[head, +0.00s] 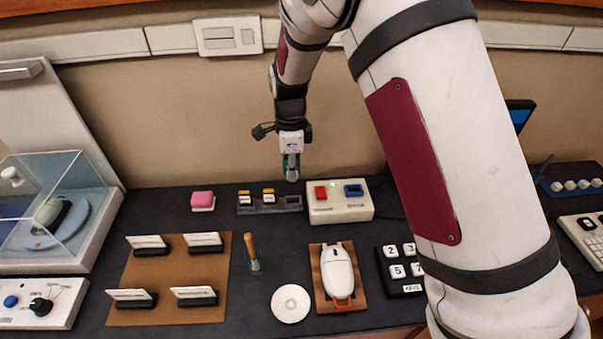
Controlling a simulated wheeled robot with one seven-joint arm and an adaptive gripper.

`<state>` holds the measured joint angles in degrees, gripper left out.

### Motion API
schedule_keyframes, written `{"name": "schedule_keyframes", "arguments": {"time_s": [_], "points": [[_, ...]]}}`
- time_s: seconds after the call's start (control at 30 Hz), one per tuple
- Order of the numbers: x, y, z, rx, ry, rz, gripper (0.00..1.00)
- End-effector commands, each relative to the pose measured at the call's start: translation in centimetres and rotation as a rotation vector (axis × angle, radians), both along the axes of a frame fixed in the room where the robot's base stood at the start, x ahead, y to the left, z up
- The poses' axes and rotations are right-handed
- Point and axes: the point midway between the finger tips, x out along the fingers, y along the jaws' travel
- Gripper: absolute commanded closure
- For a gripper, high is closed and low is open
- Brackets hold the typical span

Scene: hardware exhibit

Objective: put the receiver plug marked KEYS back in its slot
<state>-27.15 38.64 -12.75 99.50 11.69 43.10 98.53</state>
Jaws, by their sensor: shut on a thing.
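My gripper (291,174) points down above the right end of a dark slot rack (256,211) on the table. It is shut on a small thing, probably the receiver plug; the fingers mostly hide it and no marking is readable. The rack's right slot (290,200) looks empty, just below the fingertips. A gap seems to show between gripper and rack.
A white box (340,212) with red and blue parts stands right of the rack. A pink block (202,199) lies to its left. In front are a wooden-handled tool (251,250), a white mouse (338,270), a disc (290,303) and a keypad (404,288). My arm covers the right.

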Motion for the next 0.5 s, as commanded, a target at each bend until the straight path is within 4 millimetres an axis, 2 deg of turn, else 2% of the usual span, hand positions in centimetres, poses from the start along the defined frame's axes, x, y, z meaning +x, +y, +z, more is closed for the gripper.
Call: {"name": "schedule_keyframes", "arguments": {"time_s": [0.5], "points": [[0.0,-0.1,-4.5,-0.001,0.002,-0.001,1.00]]}}
